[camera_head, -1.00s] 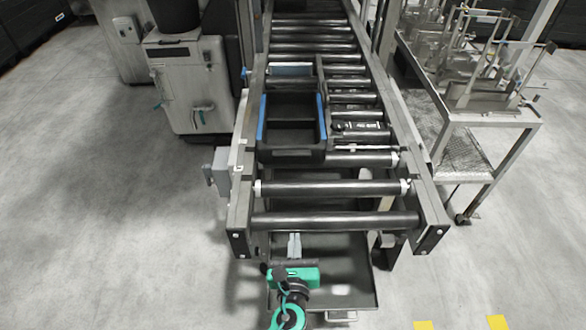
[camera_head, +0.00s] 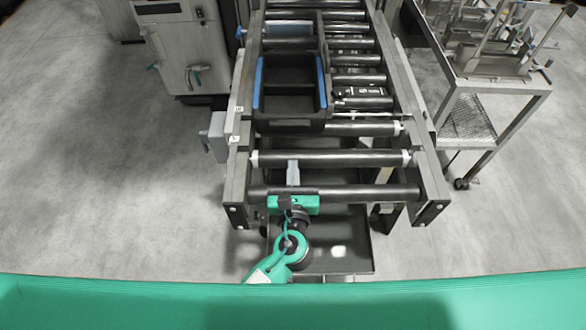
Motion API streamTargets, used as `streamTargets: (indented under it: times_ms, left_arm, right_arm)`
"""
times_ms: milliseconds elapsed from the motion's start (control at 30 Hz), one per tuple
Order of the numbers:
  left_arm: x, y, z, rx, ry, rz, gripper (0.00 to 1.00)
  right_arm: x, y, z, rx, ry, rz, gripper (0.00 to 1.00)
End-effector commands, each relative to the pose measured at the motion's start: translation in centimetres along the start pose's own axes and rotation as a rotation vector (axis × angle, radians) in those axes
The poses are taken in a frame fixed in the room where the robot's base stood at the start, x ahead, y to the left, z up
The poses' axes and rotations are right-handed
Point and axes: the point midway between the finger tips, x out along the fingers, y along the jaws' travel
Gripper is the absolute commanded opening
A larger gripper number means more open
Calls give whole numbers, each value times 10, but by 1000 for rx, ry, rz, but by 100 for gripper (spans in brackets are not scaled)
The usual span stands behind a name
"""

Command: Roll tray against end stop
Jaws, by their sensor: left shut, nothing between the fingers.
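A black tray (camera_head: 290,125) with blue strips along its sides sits on the left part of the roller conveyor, before the two nearest rollers. My left gripper (camera_head: 293,165) is over the near end of the conveyor, pointing away from me toward the tray. Its grey fingers look shut and empty, between the last roller and the one beyond it, with a gap to the tray's near wall. My right gripper is not in view. I cannot tell which part is the end stop.
The conveyor's side rails (camera_head: 428,165) run away from me. A metal cart (camera_head: 495,90) with racks stands on the right, and a grey machine (camera_head: 185,50) on the left. A grey box (camera_head: 216,136) juts from the left rail. A lower pan (camera_head: 340,250) lies under the near end.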

Motion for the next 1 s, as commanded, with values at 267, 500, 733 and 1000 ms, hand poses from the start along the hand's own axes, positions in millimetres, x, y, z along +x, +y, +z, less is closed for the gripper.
streamTargets:
  times_ms: [267,500,733,1000]
  left_arm:
    - [62,0,4,2,-2,1,0]
    - [92,0,2,0,-1,1,0]
    - [99,0,0,0,1,0,0]
    - [100,1,0,0,0,0,0]
  right_arm:
    - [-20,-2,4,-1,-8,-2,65]
    - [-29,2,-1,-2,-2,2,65]
    - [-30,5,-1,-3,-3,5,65]
    - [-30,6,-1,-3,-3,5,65]
